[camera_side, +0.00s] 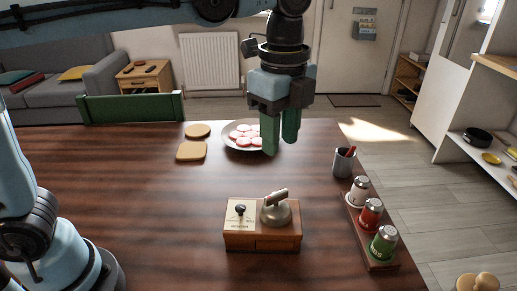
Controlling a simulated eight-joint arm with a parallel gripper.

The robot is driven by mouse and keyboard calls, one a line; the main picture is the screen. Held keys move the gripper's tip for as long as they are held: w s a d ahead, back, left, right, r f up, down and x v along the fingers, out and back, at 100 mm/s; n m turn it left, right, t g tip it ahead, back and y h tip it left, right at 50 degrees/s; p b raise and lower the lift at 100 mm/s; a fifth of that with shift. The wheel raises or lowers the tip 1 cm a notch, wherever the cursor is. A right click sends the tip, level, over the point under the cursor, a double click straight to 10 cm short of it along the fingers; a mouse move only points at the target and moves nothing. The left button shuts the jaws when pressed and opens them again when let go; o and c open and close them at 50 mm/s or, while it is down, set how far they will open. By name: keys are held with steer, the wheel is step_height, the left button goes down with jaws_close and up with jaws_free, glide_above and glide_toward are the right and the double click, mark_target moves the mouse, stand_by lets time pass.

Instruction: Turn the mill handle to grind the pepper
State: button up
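The pepper mill (262,237) is a low wooden box near the front middle of the table. A grey metal dome with a short slanted handle (277,197) stands on its right half. A small black knob (240,209) stands on its pale, lettered left half. My gripper (281,146) hangs above the table behind the mill, pointing down. Its two green fingers stand apart with nothing visible between them. It is clear of the handle. In this view the fingers partly overlap a plate with pale red-rimmed slices (243,135).
A dark grey cup (343,163) with a red item stands at the right. A wooden rack (380,262) with white, red and green shakers (384,242) runs along the right edge. The table's left middle is clear.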

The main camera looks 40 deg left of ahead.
mark_target(276, 194)
step_height(276, 194, down, 12)
steer(key=n, duration=1.5)
steer(key=shift+c, duration=0.3)
jaws_close()
